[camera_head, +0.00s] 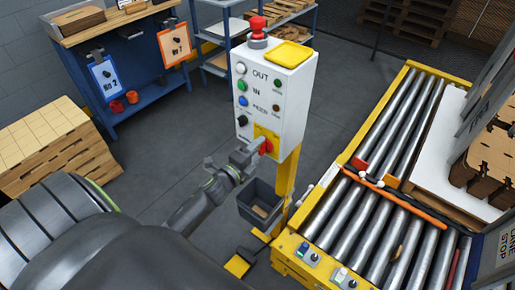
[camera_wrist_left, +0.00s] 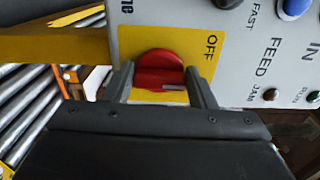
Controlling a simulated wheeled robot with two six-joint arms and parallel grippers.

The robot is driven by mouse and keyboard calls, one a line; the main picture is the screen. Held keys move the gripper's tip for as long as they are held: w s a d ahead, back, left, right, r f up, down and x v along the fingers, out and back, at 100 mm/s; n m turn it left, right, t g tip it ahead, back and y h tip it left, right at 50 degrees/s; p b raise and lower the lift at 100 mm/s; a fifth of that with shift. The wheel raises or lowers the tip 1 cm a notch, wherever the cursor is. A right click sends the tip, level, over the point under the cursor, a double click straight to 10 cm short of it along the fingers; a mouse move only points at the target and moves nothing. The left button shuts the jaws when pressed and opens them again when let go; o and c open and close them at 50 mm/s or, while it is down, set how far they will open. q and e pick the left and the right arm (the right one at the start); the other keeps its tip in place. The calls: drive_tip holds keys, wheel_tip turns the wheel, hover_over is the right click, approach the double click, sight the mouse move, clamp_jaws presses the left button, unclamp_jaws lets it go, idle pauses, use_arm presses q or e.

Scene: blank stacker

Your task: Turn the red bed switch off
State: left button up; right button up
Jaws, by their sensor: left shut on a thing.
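The red bed switch (camera_head: 266,146) is a rotary knob on a yellow plate (camera_head: 270,134) low on the white control box (camera_head: 276,90). In the left wrist view the red knob (camera_wrist_left: 159,69) sits between the two fingers of my left gripper (camera_wrist_left: 160,85), which is shut on it. The word OFF shows on the yellow plate beside the knob. The knob's grip bar lies across the picture, between the fingers. In the head view my left gripper (camera_head: 250,150) reaches the box from the lower left and partly covers the knob. My right gripper is not in view.
A grey bin (camera_head: 262,203) hangs below by the yellow post. A roller conveyor (camera_head: 370,200) stands at right, a blue bench at left.

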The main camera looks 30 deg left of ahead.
use_arm(q)
drive_tip(key=n+p, duration=0.3)
drive_tip(key=n, duration=0.6)
drive_tip(key=shift+f+p, duration=0.2)
drive_tip(key=shift+p, duration=0.1)
drive_tip(key=shift+d+f+n, duration=0.1)
drive_tip(key=shift+n, duration=0.2)
drive_tip(key=o, duration=1)
drive_tip(key=shift+s, duration=0.15)
drive_tip(key=shift+s+a+b, duration=0.25)
drive_tip(key=shift+s+b, duration=0.5)
drive_tip(key=shift+s, duration=2.1)
drive_tip(key=shift+s+a+b, duration=0.2)
drive_tip(key=shift+s+b, duration=0.5)
drive_tip(key=shift+s, duration=2.2)
drive_tip(key=shift+s+a+b, duration=0.25)
drive_tip(key=shift+s+b, duration=0.5)
drive_tip(key=shift+s, duration=2.1)
